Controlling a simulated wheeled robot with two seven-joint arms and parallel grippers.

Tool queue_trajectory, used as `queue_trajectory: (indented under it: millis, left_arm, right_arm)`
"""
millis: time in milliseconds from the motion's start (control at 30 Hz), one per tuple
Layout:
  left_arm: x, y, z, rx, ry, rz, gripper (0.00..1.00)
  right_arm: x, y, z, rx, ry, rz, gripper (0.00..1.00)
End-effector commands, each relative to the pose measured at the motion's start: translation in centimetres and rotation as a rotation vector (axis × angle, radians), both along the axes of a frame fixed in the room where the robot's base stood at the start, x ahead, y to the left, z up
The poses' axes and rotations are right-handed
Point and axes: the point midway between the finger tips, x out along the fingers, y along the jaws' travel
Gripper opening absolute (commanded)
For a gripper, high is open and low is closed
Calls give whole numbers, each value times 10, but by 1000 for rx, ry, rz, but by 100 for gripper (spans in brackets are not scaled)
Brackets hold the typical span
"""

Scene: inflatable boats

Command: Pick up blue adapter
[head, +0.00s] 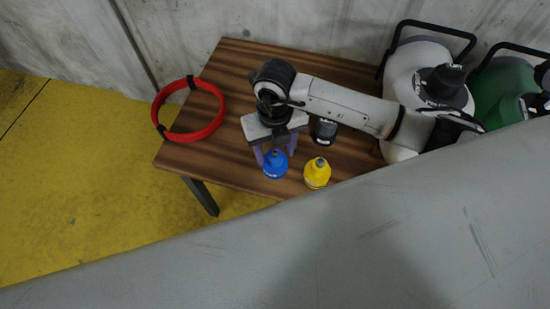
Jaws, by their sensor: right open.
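The blue adapter (275,164) stands on the wooden table near its front edge. My right gripper (275,154) is over it, pointing down, with its purple fingers apart at the adapter's left and right sides. The fingers are open, and I cannot tell whether either one touches the adapter. The gripper body hides part of the table behind it. My left gripper is not in view.
A yellow adapter (317,174) stands to the right, and a black one (325,131) behind it. A red ring (188,109) lies at the table's (228,166) left edge. My arm spans the table's right half. A large grey surface (300,250) fills the foreground.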

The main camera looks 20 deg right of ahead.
Motion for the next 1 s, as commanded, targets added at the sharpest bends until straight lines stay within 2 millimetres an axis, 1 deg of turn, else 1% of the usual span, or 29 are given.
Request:
queue_trajectory:
  millis: [33,100,267,300,567,833,933,1000]
  left_arm:
    - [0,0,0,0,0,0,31]
    - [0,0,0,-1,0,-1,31]
    - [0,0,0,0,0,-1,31]
    - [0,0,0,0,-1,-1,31]
    - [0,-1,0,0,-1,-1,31]
    - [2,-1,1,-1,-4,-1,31]
    - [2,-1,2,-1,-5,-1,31]
    - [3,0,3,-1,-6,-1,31]
  right_arm:
    - [0,0,-5,0,1,-1,51]
    - [0,0,-7,-1,0,-1,51]
    - [0,0,-7,-1,-1,0,51]
    - [0,0,-7,0,-1,0,50]
    - [0,0,-7,0,-1,0,6]
    - [1,0,-3,1,-2,0,6]
    - [1,0,9,2,-4,2,6]
    - [2,0,21,1,-6,1,6]
